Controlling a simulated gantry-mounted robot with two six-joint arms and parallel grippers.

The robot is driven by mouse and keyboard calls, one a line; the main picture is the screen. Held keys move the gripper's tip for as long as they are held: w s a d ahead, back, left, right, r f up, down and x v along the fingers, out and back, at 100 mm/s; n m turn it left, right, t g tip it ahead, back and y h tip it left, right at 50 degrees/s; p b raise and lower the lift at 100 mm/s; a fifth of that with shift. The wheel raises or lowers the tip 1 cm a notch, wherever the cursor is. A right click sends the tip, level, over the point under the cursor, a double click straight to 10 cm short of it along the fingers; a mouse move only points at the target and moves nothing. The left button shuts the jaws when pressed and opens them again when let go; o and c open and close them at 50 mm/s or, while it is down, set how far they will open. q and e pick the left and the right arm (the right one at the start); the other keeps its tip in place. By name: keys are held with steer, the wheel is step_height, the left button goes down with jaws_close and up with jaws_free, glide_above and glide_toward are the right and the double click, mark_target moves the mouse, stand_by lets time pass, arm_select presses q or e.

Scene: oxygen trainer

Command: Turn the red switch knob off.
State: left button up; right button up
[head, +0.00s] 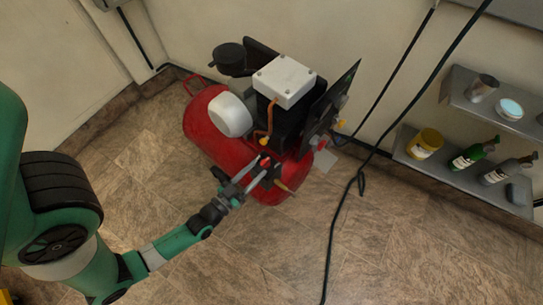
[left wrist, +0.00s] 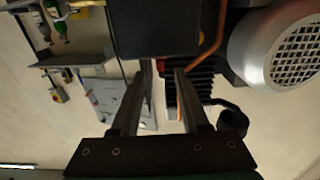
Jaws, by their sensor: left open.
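The air compressor has a red tank (head: 200,112), a white box (head: 285,80) on top and a round white motor housing (head: 230,115), which also shows in the left wrist view (left wrist: 278,48). My left gripper (head: 268,169) is open at the near side of the compressor, in front of its dark body. A small red spot (head: 264,157) shows at the fingertips; I cannot tell if it is the switch knob. In the left wrist view the two fingers (left wrist: 164,70) are apart, pointing towards a dark box (left wrist: 155,28). The knob is not clear there, and contact cannot be told.
An orange pipe (head: 270,118) and a dark upright panel (head: 330,100) are close to the gripper. A black cable (head: 361,182) hangs to the floor at the right. Wall shelves (head: 460,175) hold a yellow tub (head: 425,143) and bottles. The floor in front is clear.

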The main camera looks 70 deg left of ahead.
mark_target(271, 158)
arm_select(q)
steer(key=b+x, duration=0.2)
steer(key=x, duration=0.5)
steer(key=shift+w+a, duration=0.1)
steer(key=shift+w, duration=0.05)
steer(key=shift+w+a, duration=0.25)
steer(key=shift+w, duration=0.25)
jaws_close()
